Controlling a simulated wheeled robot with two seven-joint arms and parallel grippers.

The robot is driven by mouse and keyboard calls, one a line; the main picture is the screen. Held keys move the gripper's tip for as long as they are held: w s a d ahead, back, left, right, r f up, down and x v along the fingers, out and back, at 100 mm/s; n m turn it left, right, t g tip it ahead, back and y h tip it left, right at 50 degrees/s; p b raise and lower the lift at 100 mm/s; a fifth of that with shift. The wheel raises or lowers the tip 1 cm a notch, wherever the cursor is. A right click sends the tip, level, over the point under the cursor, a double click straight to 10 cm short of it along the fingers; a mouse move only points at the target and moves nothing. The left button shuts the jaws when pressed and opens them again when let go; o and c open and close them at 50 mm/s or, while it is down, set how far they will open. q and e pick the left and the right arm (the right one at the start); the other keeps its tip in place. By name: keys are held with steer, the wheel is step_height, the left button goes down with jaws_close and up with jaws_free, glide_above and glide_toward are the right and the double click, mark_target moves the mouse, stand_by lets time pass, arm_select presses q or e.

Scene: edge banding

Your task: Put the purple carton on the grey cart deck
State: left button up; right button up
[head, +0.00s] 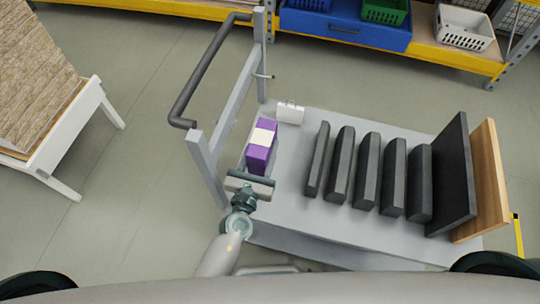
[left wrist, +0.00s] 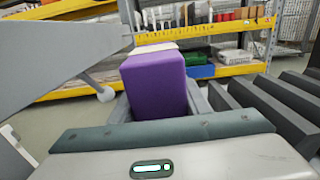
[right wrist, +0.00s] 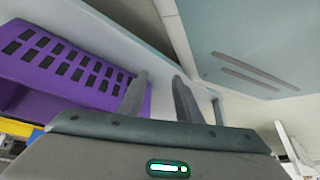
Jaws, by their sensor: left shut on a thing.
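The purple carton (head: 258,157) with a cream band is at the left end of the grey cart deck (head: 300,225), beside the handle frame. My left gripper (head: 252,178) is shut on the carton, with a finger on each side of it in the left wrist view (left wrist: 158,88). I cannot tell whether the carton's underside touches the deck; its base is hidden by the gripper. My right gripper (right wrist: 160,95) is out of the head view. In the right wrist view its two fingers stand apart with nothing between them.
A small white box (head: 290,113) sits on the deck just behind the carton. Several dark grey slabs (head: 367,170) and a wooden board (head: 483,180) stand upright to the right. The cart's handle (head: 205,75) rises at the left. A clear deck strip lies between carton and slabs.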

arm_select(q)
steer(key=shift+d, duration=0.1)
